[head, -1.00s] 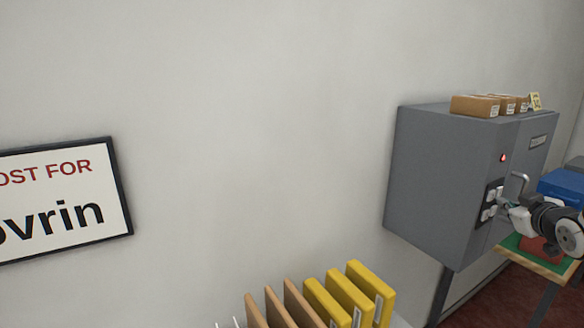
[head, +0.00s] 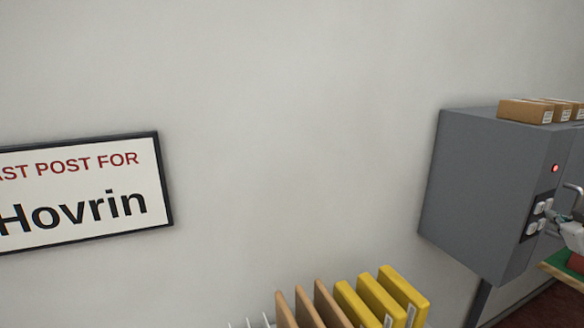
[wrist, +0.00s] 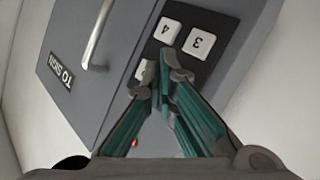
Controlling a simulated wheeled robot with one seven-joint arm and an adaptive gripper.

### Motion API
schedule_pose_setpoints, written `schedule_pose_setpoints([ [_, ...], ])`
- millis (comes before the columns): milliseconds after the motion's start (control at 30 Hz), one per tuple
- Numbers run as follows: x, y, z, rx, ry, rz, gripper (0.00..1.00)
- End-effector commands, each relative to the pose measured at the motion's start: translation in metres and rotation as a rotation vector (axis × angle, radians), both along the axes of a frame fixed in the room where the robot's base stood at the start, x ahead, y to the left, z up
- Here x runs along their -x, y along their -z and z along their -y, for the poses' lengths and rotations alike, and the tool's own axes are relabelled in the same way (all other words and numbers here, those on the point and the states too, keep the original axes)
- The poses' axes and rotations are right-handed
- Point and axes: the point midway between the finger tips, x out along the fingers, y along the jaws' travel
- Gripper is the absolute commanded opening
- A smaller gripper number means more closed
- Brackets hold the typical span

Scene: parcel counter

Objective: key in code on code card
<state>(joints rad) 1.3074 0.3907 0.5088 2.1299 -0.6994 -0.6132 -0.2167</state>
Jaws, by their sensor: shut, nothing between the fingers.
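The grey cabinet (head: 470,185) hangs at the right of the head view, with a dark keypad (head: 537,215) of pale buttons on its front. A red light (head: 555,168) glows above the keypad. In the wrist view the keypad shows upside down, with button 3 (wrist: 199,42) and button 4 (wrist: 167,31). Another button (wrist: 146,72) is partly hidden by my fingertips. My gripper (wrist: 163,80) is shut and empty, its tips at the keypad; I cannot tell whether they touch a button. No code card can be made out now.
Brown parcels (head: 526,111) lie on the cabinet. Yellow and brown upright folders (head: 378,296) stand below. A wall sign (head: 80,195) reads "Hovrin".

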Motion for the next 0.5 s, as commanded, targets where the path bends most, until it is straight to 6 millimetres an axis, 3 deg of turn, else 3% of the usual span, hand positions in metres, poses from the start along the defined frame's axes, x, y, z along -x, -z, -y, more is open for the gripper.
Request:
schedule_pose_setpoints([
  [500,-0.0078,-0.0003,-0.0036,0.001,-0.002,0.0,0.0],
])
